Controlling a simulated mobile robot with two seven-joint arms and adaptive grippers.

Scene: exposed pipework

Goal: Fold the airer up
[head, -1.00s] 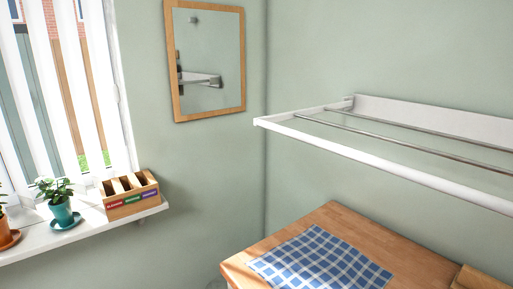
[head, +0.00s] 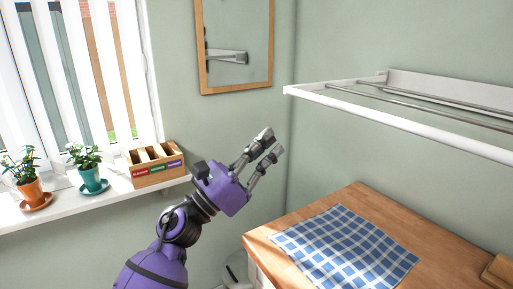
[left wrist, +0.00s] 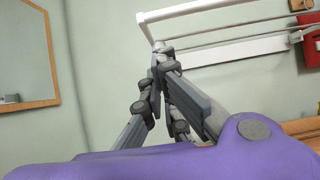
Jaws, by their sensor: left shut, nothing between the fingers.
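The airer (head: 400,126) is a white frame on the right wall, folded out level, with thin metal rods between its front bar and its white wall plate (head: 450,90). Its right end is cut off in the head view. In the left wrist view, its white bar (left wrist: 190,12) shows beyond the fingertips. My left gripper (head: 271,142) is shut and empty, pointing up and right, below and left of the airer's near corner in the picture, apart from it. Its fingers (left wrist: 158,62) come together in the left wrist view. My right gripper is not in view.
A wooden worktop (head: 262,238) with a blue checked cloth (head: 345,250) lies below the airer. A windowsill at left holds potted plants (head: 90,165) and a wooden box (head: 155,170). A mirror (head: 200,50) hangs on the back wall. A red object (left wrist: 311,45) shows at right in the wrist view.

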